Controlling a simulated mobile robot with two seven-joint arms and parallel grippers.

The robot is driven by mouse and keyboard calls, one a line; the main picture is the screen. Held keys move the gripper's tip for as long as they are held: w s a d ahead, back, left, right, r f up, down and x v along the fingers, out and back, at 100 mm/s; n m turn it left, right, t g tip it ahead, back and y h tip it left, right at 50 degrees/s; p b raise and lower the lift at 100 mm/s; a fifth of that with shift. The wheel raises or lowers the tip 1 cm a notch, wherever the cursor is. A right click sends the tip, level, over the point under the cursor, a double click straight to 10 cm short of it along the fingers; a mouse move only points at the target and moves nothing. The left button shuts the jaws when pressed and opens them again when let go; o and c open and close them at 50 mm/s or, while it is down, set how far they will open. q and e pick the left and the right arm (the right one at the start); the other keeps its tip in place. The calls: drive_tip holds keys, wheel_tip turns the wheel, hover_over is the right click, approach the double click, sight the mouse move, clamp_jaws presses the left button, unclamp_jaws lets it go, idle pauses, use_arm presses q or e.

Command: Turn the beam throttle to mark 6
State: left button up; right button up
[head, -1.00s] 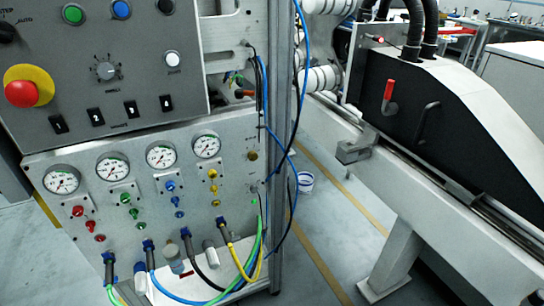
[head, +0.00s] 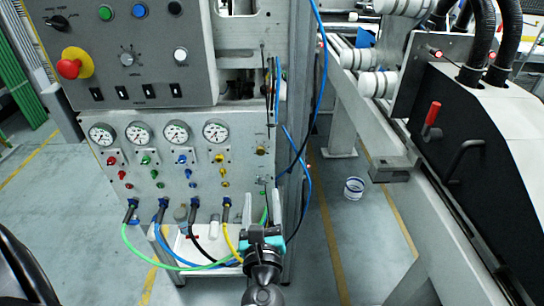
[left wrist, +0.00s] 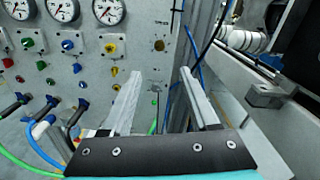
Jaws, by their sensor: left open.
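No label reading beam throttle is legible, so I cannot tell which control it is. A grey rotary knob with marks around it (head: 127,58) is on the upper control box; its setting is too small to read. Below the row of gauges are red (head: 112,160), green (head: 146,160), blue (head: 182,159) and yellow (head: 219,158) knobs. A small brass knob (head: 261,151) is at the panel's right; it also shows in the left wrist view (left wrist: 160,45). My left gripper (head: 264,236) is low in front of the panel, open and empty, its fingers (left wrist: 160,75) apart. My right gripper is out of view.
Green, blue, black and yellow hoses (head: 195,262) loop below the panel, near my left gripper. A red emergency button (head: 69,69) is at the upper left. A conveyor frame and black-sided machine (head: 450,125) stand at the right.

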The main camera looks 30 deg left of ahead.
sight(261, 153)
use_arm(q)
drive_tip(key=x, duration=1.5)
drive_tip(key=shift+w, duration=0.1)
drive_tip(key=shift+c, duration=0.2)
clamp_jaws()
